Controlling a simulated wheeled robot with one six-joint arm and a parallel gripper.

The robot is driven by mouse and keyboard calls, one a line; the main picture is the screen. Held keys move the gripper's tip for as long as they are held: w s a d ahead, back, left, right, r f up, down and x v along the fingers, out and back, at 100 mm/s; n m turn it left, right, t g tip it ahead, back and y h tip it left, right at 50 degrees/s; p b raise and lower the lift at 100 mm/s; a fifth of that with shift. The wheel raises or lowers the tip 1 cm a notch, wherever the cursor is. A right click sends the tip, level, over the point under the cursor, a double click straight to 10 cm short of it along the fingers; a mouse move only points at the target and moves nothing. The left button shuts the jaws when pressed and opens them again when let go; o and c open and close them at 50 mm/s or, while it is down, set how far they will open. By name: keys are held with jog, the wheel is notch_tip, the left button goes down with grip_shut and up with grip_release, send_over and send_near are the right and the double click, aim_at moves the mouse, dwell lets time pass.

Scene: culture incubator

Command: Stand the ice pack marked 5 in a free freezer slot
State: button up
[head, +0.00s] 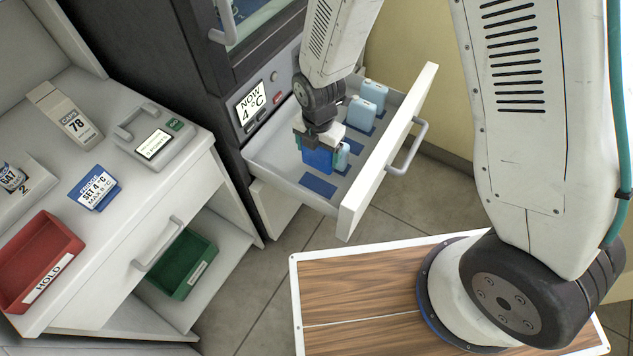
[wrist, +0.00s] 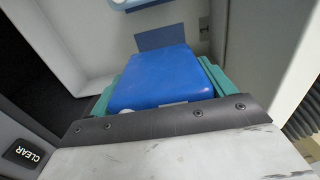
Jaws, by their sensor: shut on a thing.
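My gripper (head: 322,138) is over the open drawer (head: 377,165), shut on a dark blue ice pack (head: 317,160). In the wrist view the blue pack (wrist: 160,80) sits between the teal fingers (wrist: 215,78). No number on it can be read. Whether its base touches the drawer floor cannot be told. A bare dark blue slot mark (head: 317,186) lies just in front of it on the drawer floor. Light blue packs stand in the drawer: two towards the far end (head: 373,95) and one (head: 342,155) close beside the held pack.
The drawer front with its handle (head: 408,150) stands to the right. The dark cabinet (head: 262,45) with a 4 °C display is at left. The counter holds a red HOLD bin (head: 38,262), a SET 4 °C sign (head: 95,188) and a grey device (head: 153,140). A green bin (head: 183,262) is below.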

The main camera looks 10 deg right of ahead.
notch_tip(320, 180, down, 10)
jog(key=shift+r, duration=0.1)
dwell(0.4)
jog(key=shift+f, duration=0.2)
jog(key=o, duration=1.2)
jog(key=shift+r, duration=0.1)
